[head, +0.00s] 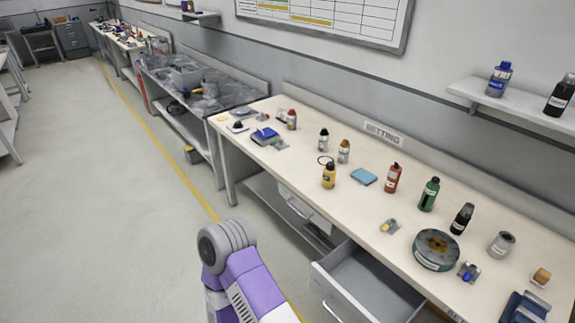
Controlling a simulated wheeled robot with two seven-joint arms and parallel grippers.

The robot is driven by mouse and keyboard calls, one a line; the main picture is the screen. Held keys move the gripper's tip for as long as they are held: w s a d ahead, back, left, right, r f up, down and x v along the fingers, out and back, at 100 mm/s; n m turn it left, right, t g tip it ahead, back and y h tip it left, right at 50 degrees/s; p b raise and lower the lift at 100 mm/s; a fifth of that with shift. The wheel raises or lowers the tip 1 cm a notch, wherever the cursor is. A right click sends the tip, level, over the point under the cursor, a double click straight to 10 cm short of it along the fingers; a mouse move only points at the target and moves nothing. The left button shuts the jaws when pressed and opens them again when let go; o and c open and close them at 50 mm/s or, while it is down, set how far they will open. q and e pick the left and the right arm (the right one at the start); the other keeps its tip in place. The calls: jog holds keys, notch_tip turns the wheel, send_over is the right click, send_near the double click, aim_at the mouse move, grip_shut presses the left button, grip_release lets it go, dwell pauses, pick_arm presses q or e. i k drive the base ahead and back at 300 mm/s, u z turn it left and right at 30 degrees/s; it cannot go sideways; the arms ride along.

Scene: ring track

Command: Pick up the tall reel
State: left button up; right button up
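A large round grey-green reel-like disc (436,251) with a brown centre lies flat on the near part of the long cream workbench (300,185). A smaller grey cylinder (502,244) stands to its right on the same bench. I cannot tell for sure which of these is the tall reel. A purple and grey link of my own arm shows at the bottom centre, left of the bench and over the floor. Neither of my grippers is in view, so their state does not show.
A red bottle (393,178), green bottle (429,194) and black bottle (462,218) stand behind the disc. A small blue-and-grey item (468,271) sits close to its right. An open drawer (368,283) juts out below the bench front. The floor (110,200) at left is clear.

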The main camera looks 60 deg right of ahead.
aim_at(328, 177)
jog(key=z, duration=0.5)
jog(key=i, duration=1.55)
jog(key=z, duration=1.2)
